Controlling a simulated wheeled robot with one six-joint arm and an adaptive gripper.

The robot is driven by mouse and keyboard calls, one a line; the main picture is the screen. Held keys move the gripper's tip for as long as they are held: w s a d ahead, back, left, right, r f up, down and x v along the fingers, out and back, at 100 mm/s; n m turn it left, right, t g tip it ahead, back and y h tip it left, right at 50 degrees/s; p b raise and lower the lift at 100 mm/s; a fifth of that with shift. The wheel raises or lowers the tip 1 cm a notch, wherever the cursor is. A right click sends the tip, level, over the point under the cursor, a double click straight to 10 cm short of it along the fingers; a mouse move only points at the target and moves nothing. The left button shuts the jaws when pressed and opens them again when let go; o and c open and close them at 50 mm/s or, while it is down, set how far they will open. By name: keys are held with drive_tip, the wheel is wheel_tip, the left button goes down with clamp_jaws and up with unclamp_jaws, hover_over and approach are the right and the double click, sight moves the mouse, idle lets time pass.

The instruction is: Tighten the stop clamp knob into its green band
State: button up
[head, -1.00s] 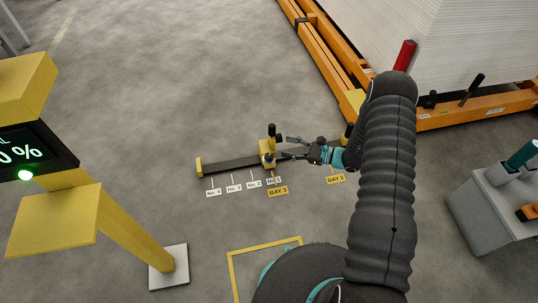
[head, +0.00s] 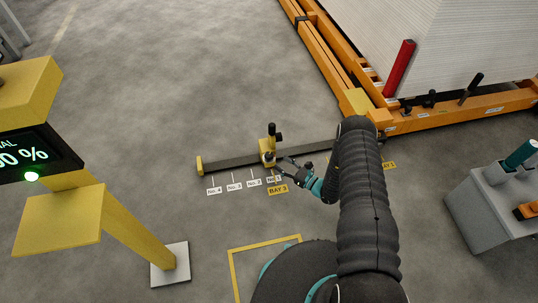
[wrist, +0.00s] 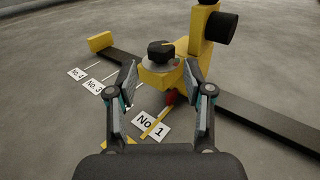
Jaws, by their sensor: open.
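The yellow stop clamp (head: 266,146) sits on a dark rail (head: 225,162) by the No. 1 tag. In the wrist view, the clamp (wrist: 152,76) has a black knob (wrist: 160,50) with a pale pointer line, over a grey disc with some red. No green band can be made out. A second black knob (wrist: 219,28) sticks out from the upright. My gripper (wrist: 160,84) is open and empty, its fingers on either side of the image middle, with the pointer knob beyond and between them. In the head view my gripper (head: 281,165) is just right of the clamp.
Position tags such as No. 1 (wrist: 151,126) lie along the rail, with a yellow end stop (head: 199,165) at its left end. A yellow post with a display (head: 40,150) stands left. An orange frame (head: 460,112) and a grey stand (head: 490,205) are right. Open floor lies behind the rail.

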sight(272, 157)
drive_tip(key=x, duration=0.7)
drive_tip(key=shift+w+a, duration=0.25)
drive_tip(key=shift+a, duration=0.05)
drive_tip(key=c, duration=0.9)
